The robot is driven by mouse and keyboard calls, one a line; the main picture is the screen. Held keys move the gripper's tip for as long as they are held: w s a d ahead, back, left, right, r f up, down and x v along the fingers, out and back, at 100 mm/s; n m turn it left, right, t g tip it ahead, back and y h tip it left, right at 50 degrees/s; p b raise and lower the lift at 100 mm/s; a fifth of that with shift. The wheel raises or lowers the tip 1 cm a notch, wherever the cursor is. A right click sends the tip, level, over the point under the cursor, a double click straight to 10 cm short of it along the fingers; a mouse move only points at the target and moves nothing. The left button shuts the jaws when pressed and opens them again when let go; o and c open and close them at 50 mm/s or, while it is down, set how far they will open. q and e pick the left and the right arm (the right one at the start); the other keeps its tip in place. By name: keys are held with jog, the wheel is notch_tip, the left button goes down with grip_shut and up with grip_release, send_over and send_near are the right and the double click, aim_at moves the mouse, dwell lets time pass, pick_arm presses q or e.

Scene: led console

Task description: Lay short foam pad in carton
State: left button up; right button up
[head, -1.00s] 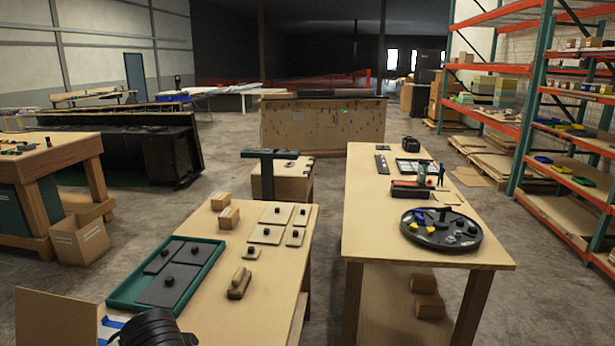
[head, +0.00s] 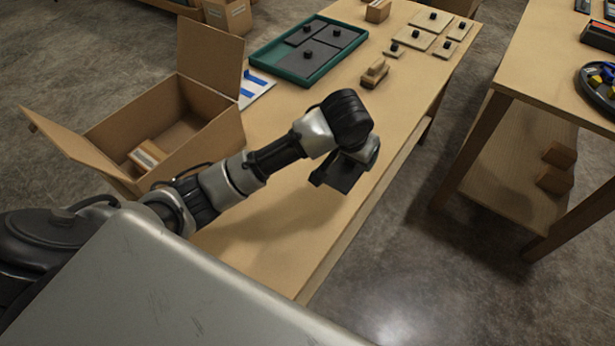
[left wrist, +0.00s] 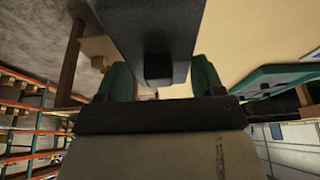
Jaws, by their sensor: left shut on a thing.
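The carton (head: 215,135) stands open at the left end of the table in the head view, flaps spread. A brown block with a white label (head: 147,155) lies inside it. My left gripper (head: 352,158) is over the table, right of the carton and apart from it. It is shut on a dark grey foam pad (head: 338,176). In the left wrist view, the pad (left wrist: 150,22) shows its black knob between the green fingertips of the gripper (left wrist: 158,80). I cannot tell its full length. My right gripper is not in view.
A green tray (head: 262,62) holds several dark pads with knobs. A wooden-handled tool (head: 374,73) and several tan knobbed plates (head: 420,40) lie farther right. A white sheet with blue strips (head: 256,88) lies beside the carton. The near tabletop is mostly clear.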

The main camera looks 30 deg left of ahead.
pick_arm(q)
jog(key=p, duration=0.1)
send_over(312, 169)
jog(key=s, duration=0.1)
notch_tip(312, 169, down, 7)
jog(key=shift+s+a+r, duration=0.1)
jog(key=shift+s, duration=0.05)
jog(key=shift+f, duration=2.05)
jog(key=shift+f, duration=0.1)
jog(key=o, duration=1)
jog(key=shift+c, duration=0.2)
